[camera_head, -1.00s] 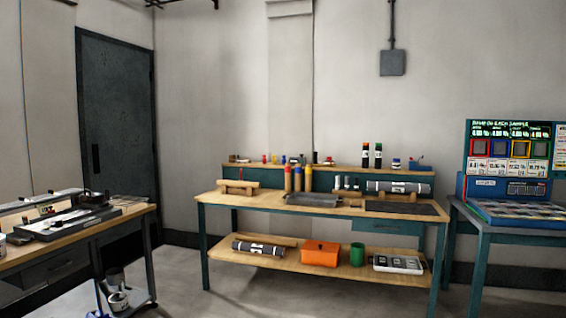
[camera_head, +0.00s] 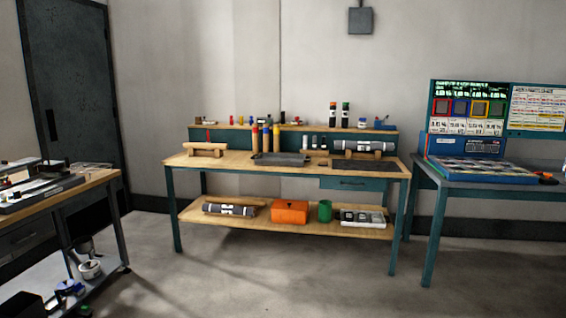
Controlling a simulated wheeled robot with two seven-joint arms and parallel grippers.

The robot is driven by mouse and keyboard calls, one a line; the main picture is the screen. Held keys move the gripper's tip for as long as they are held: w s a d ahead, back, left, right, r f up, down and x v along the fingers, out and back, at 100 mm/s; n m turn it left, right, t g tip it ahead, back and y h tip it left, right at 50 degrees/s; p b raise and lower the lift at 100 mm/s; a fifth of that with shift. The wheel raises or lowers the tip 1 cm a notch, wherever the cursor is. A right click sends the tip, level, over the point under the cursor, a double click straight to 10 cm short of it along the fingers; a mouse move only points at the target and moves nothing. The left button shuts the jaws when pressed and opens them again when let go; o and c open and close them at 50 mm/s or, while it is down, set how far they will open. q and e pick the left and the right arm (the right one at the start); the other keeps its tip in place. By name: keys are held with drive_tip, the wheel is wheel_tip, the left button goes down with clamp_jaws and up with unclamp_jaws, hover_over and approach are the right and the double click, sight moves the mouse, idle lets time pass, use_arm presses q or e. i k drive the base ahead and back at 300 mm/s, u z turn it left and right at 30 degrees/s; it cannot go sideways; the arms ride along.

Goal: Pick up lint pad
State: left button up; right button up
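I cannot make out a lint pad with certainty; the small items are too small to tell apart. The middle workbench (camera_head: 225,163) carries a grey tray (camera_head: 281,159), a dark flat mat (camera_head: 350,165) and a grey roll (camera_head: 358,146) on a wooden cradle. Its lower shelf (camera_head: 262,222) holds another dark roll (camera_head: 229,209), an orange box (camera_head: 290,212), a green cup (camera_head: 324,211) and a white tray (camera_head: 362,217) with grey contents. Neither of my grippers is in view.
A left bench (camera_head: 72,193) with equipment on top has a lower shelf holding a white tub (camera_head: 90,269). A right table (camera_head: 475,187) carries a blue case (camera_head: 483,170) and a sample board (camera_head: 466,108). Open floor (camera_head: 270,275) lies before the middle bench.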

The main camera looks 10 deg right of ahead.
sight(324, 163)
drive_tip(key=u, duration=0.15)
drive_tip(key=i, duration=2.1)
drive_tip(key=z, duration=0.2)
drive_tip(key=i, duration=2.4)
drive_tip(key=z, duration=0.4)
drive_tip(key=i, duration=0.85)
drive_tip(key=z, duration=0.85)
